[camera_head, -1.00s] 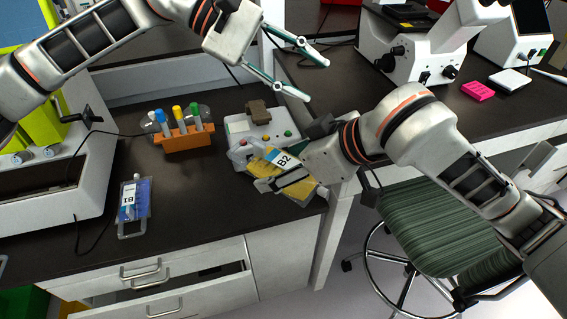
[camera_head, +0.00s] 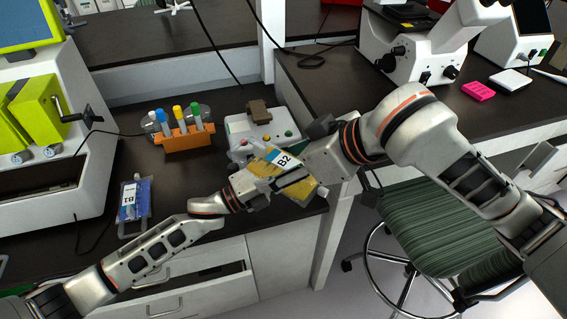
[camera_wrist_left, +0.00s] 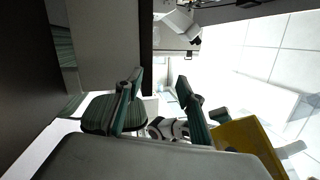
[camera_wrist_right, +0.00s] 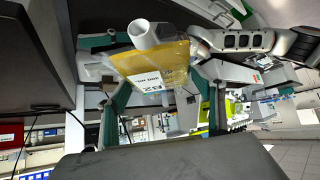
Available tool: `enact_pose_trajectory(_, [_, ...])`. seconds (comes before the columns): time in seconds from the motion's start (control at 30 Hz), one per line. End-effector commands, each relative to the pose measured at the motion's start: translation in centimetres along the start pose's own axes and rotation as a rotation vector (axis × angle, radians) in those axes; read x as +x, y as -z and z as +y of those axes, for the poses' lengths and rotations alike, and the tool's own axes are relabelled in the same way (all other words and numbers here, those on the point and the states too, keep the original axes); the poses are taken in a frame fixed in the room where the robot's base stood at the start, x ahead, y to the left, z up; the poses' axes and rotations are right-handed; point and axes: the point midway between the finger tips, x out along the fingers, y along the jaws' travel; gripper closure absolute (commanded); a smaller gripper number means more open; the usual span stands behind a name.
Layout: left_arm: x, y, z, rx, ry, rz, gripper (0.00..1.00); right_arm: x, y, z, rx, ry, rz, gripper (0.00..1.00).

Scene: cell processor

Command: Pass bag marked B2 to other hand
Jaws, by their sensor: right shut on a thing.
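The bag marked B2 (camera_head: 272,166), yellow with a white label, is held tilted above the front edge of the bench. My right gripper (camera_head: 292,180) is shut on it. In the right wrist view the bag (camera_wrist_right: 160,70) lies across between the fingers, its white port toward the camera. My left gripper (camera_head: 250,187) is at the bag's lower left side, its fingertips partly hidden in the head view. In the left wrist view its fingers (camera_wrist_left: 160,100) stand apart with no bag between them. The yellow bag (camera_wrist_left: 248,140) shows to the right, outside the fingers.
A bag marked B1 (camera_head: 133,200) lies on the bench at left. An orange rack (camera_head: 184,138) with several tubes and a small device (camera_head: 250,132) with buttons stand behind the grippers. Drawers (camera_head: 190,280) lie below, and a green stool (camera_head: 425,225) stands at right.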

Motion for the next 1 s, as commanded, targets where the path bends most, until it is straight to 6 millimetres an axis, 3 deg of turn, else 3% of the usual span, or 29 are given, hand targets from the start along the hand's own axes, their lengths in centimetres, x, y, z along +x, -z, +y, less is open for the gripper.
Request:
enact_pose_trajectory(0.03, [0.8,2.7,-0.2,-0.081,0.035,-0.007,0.61,-0.1,0.1,0.0,0.0,0.0,0.002,0.61])
enact_pose_trajectory(0.2, [0.1,9.1,-0.5,-0.309,0.123,0.016,0.61,-0.1,0.1,0.0,0.0,0.0,0.002,0.61])
enact_pose_trajectory(0.5, [-4.1,15.2,-0.1,-0.52,0.179,0.137,0.61,-0.1,0.1,0.0,0.0,0.0,0.002,0.61])
enact_pose_trajectory(0.73, [-6.8,18.1,0.7,-0.748,0.199,0.144,0.61,-0.1,0.1,0.0,0.0,0.0,0.002,0.61])
enact_pose_trajectory(1.0, [-5.6,15.5,3.2,-1.01,0.189,-0.096,0.61,-0.1,0.1,0.0,0.0,0.0,0.002,0.61])
